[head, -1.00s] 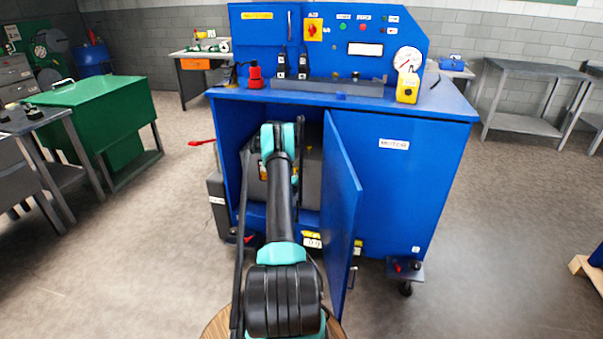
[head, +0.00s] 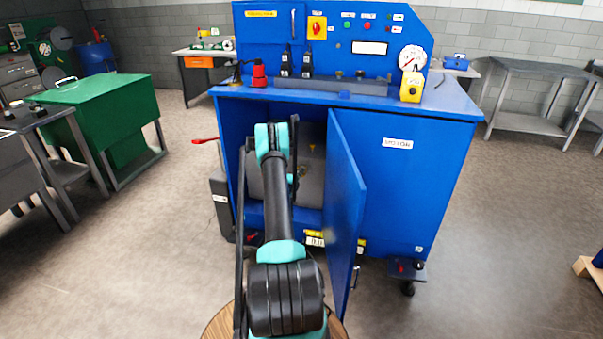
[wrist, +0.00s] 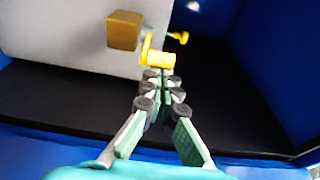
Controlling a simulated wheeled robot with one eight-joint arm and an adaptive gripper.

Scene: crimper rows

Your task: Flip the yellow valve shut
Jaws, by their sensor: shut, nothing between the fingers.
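In the wrist view a yellow valve handle (wrist: 160,59) with a short upright part on its left stands just past my fingertips, in front of a pale grey body. I cannot tell whether the fingertips touch it. My gripper (wrist: 160,78) is shut and empty, pointing at the handle. A smaller yellow piece (wrist: 180,37) shows behind it to the right. In the head view my arm reaches into the open left bay of the blue cabinet (head: 415,190), and it hides the gripper and most of the valve area.
A brass-coloured block (wrist: 124,30) is on the grey body, left of the handle. The blue cabinet door (head: 345,205) stands open right of my arm. The bay has a black floor (wrist: 75,100) and blue walls. A red lever (head: 205,141) sticks out left of the cabinet.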

